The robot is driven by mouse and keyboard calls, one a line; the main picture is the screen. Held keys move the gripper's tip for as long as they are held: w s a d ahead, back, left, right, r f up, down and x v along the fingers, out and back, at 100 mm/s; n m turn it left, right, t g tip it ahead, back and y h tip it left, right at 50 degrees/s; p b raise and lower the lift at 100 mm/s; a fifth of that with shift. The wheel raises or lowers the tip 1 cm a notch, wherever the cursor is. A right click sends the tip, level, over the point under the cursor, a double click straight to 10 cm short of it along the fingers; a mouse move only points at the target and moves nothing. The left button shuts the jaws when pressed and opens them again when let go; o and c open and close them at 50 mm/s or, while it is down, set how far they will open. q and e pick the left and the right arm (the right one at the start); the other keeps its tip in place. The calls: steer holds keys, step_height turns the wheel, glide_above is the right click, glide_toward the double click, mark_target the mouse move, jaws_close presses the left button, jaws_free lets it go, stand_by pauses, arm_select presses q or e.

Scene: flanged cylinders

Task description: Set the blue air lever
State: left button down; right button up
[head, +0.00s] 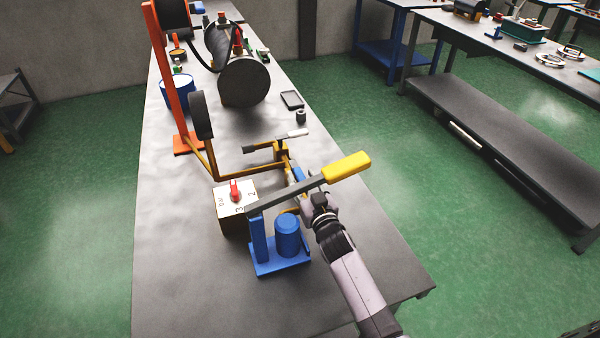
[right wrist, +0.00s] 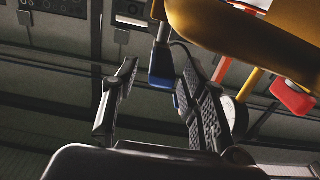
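A small blue piece (head: 298,173), likely the blue air lever, shows by the yellow pipe, just behind the grey bar of the yellow-handled lever. In the right wrist view, a blue block (right wrist: 162,65) on a grey stem hangs ahead of the fingers, near the gap between them; whether it is the same piece I cannot tell. My right gripper (right wrist: 158,105) is open, with nothing clearly between its dark fingers. In the head view its fingers are partly hidden under the grey bar. My left gripper is not in view.
The yellow handle (head: 347,166) and its bar cross above my right gripper. A blue pump stand (head: 280,260) and a white dial box (head: 233,200) with a red knob stand close by. A wheel (head: 200,115) and a tank (head: 244,82) are farther back. The bench's front left is clear.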

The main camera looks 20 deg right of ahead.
mark_target(298, 171)
steer(key=shift+w+a, duration=0.1)
steer(key=shift+w, duration=1.2)
jaws_close()
